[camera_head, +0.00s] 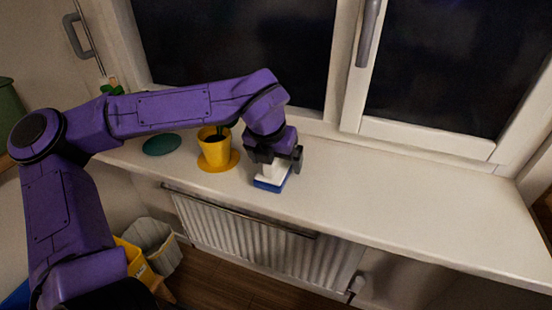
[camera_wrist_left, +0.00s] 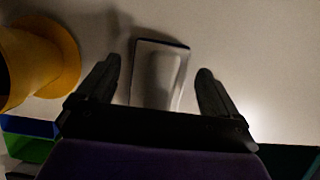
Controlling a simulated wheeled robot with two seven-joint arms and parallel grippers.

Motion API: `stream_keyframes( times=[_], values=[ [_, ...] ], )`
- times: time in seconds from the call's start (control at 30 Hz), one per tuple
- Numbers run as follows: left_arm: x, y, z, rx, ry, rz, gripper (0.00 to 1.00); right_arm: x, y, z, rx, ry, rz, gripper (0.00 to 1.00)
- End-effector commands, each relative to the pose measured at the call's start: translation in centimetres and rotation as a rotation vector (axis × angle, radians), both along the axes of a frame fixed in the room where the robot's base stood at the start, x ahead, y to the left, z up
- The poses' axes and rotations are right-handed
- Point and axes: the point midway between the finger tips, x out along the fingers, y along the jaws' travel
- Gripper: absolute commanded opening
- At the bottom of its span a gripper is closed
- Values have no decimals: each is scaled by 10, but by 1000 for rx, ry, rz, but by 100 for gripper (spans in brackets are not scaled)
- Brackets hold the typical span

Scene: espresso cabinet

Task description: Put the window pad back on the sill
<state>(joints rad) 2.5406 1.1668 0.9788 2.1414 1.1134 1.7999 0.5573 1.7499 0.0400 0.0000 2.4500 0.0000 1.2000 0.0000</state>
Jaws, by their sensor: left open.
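The window pad (camera_head: 271,182) is a white-handled pad with a blue base. It sits on the white sill (camera_head: 370,195), near the front edge, to the right of the yellow pot. My left gripper (camera_head: 275,160) is over the pad, with a finger on either side of its white part. In the left wrist view the pad (camera_wrist_left: 158,75) lies between the two open fingers (camera_wrist_left: 158,85), with a gap on each side. The gripper's body hides part of the pad. My right gripper is not in view.
A yellow pot (camera_head: 214,150) on a yellow saucer (camera_head: 228,165) stands close to the left of the pad. A dark green disc (camera_head: 162,144) lies farther left. The window handle (camera_head: 368,35) is above. The sill is clear to the right. A radiator (camera_head: 260,235) is below.

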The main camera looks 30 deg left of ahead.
Motion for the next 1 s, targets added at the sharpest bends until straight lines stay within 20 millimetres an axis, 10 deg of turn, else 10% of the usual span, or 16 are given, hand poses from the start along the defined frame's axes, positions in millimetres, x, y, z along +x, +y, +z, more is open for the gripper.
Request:
stream_keyframes(
  times=[0.5, 1.0],
  values=[
    [-39, -10, 100, 1, -4, 0, 94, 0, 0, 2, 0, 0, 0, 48],
    [-44, -11, 109, 0, -1, 0, 94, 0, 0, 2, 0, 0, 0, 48]
  ],
)
